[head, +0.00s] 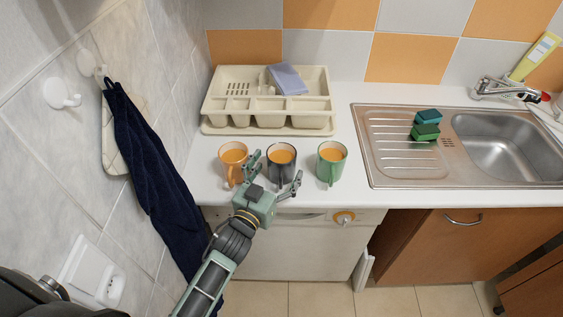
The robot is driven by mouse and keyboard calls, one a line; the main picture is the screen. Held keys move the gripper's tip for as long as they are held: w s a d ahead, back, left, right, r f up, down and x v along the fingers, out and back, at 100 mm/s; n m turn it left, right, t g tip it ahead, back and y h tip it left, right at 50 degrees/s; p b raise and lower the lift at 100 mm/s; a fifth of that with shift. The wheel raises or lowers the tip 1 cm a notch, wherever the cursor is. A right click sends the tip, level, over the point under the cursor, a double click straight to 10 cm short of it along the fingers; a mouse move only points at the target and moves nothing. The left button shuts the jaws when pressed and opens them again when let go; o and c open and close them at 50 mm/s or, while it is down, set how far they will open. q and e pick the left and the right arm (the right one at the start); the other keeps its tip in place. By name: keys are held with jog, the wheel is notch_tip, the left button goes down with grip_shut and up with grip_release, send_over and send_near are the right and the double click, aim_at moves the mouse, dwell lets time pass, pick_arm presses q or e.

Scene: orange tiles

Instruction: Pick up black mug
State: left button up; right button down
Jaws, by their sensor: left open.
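The black mug (281,174) stands upright on the white counter, between an orange mug (233,162) on its left and a green mug (331,164) on its right. Its inside shows orange. My left gripper (276,172) is open at the front of the black mug, with one finger to the mug's left and the other to its right. The gripper hides the mug's lower front, and I cannot tell whether the fingers touch it. My right gripper is not in view.
A cream dish rack (213,107) with a grey-blue cloth (288,79) stands behind the mugs. Green sponges (426,127) lie on the steel sink's drainboard (388,158) at right. A dark blue towel (152,175) hangs on the left wall. The counter between the green mug and sink is clear.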

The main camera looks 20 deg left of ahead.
pick_arm(q)
jog(key=w, duration=0.2)
jog(key=shift+w+d, duration=0.1)
jog(key=shift+w, duration=0.3)
jog(key=c, duration=1.8)
jog(key=shift+r, duration=0.1)
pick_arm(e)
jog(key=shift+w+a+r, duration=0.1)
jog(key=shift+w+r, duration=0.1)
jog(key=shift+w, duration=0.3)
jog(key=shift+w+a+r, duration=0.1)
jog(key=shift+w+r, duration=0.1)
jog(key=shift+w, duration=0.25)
